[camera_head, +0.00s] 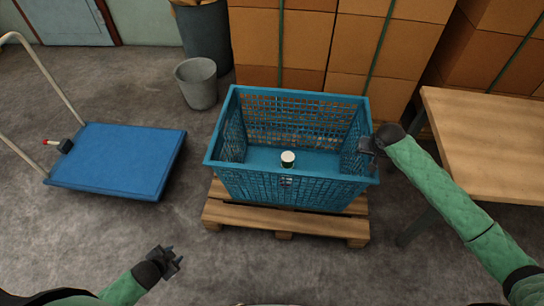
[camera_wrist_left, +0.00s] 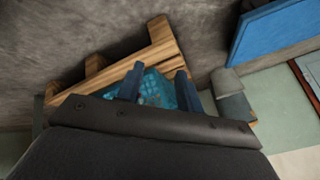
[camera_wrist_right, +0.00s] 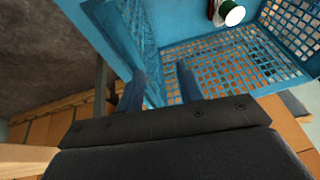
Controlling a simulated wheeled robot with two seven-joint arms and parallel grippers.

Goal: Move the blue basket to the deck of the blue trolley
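The blue basket (camera_head: 285,190), a mesh crate, stands upright on a wooden pallet (camera_head: 284,221) in the middle of the head view. A small white-topped object (camera_head: 288,158) is inside it; the right wrist view shows its green side (camera_wrist_right: 231,13). The blue trolley (camera_head: 118,160) stands on the floor to the left, its deck almost bare. My right gripper (camera_head: 367,147) is at the basket's right wall, its fingers apart on either side of the wall (camera_wrist_right: 150,60); contact is unclear. My left gripper (camera_head: 172,260) is open and empty above the floor, front left of the pallet.
A wooden table (camera_head: 490,140) stands right of the basket, close to my right arm. Stacked cardboard boxes (camera_head: 300,45) are behind the basket. A grey bucket (camera_head: 197,83) and a dark bin (camera_head: 206,35) stand at the back. Floor between trolley and pallet is clear.

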